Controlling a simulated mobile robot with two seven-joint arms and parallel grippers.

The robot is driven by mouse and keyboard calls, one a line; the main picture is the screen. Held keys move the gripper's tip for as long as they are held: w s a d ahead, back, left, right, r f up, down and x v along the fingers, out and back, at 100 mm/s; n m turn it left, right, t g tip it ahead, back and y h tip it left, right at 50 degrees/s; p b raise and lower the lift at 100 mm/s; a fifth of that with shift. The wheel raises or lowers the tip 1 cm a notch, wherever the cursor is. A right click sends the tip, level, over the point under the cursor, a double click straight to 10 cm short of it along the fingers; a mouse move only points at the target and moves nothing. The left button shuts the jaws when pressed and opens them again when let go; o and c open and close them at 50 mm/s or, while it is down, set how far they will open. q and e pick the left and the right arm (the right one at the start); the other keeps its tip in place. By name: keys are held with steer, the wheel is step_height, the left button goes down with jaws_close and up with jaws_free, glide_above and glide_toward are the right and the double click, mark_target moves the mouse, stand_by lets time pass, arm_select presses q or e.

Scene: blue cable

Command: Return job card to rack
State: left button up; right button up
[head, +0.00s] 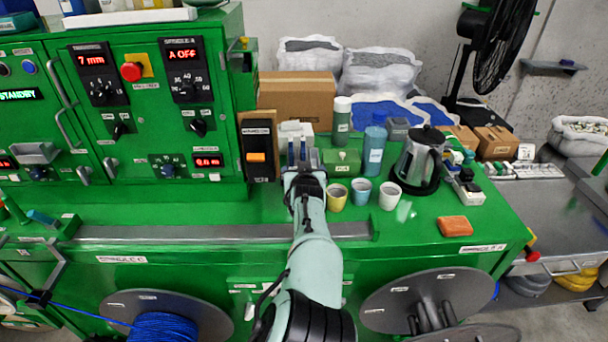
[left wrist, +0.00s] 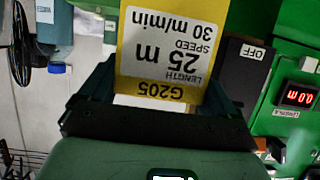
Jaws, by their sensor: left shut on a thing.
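My left gripper (head: 297,156) reaches over the green machine top, its fingers pointing away towards the back. In the left wrist view its fingers are shut on a yellow and white job card (left wrist: 165,55), which appears upside down and reads G205, length 25 m, speed 30 m/min. The card reaches beyond the fingers to the top edge of that view. In the head view I cannot make out the card clearly at the fingers. I cannot surely identify the rack. My right gripper is not in view.
A black box with an orange switch (head: 256,157) stands just left of the gripper. A small green box (head: 342,160), cups (head: 361,192), bottles (head: 375,150) and a kettle (head: 418,160) stand to the right. An orange block (head: 455,226) lies near the front right edge.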

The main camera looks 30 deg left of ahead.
arm_select(q)
steer(key=x, duration=0.4)
steer(key=shift+w+f+b, duration=0.1)
steer(key=shift+b, duration=0.3)
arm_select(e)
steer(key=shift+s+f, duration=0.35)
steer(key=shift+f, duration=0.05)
arm_select(q)
steer(key=shift+w, duration=0.1)
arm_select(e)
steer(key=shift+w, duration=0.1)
